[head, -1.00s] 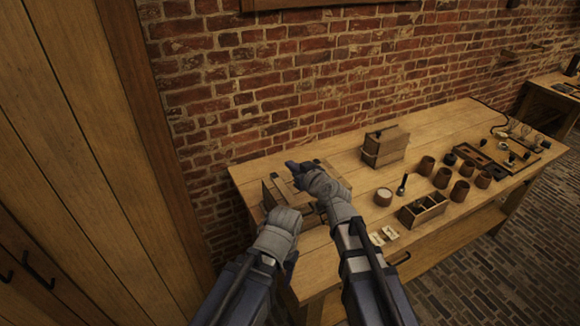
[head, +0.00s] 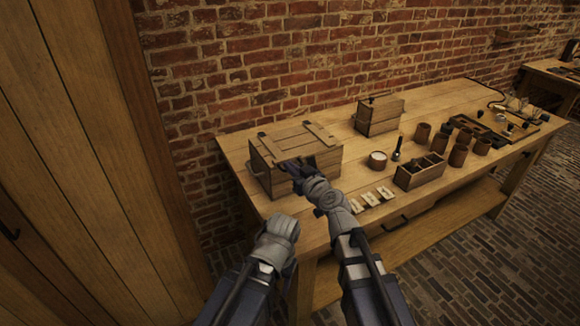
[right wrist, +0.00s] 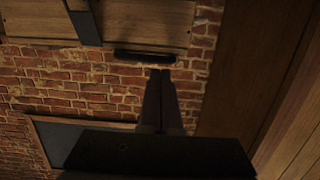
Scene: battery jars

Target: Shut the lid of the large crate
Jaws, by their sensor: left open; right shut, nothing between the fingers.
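The large wooden crate (head: 325,165) stands at the left end of the table in the head view. Its lid (head: 292,138), with two cross straps, lies across the top and looks flat; a small gap cannot be ruled out. My right gripper (head: 290,165) is shut and empty at the crate's near upper edge; contact cannot be told. Its closed fingers (right wrist: 160,75) also show in the right wrist view, below wooden boards and a dark handle (right wrist: 145,57). My left gripper (head: 284,224) is open, lower and nearer than the crate, apart from it; its fingers are mostly hidden.
A smaller wooden box (head: 380,117) stands to the right of the crate. Further right are a white jar (head: 378,160), a divided wooden box (head: 420,172), pale cards (head: 372,199) and several brown pots. A brick wall (head: 240,80) runs behind the table.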

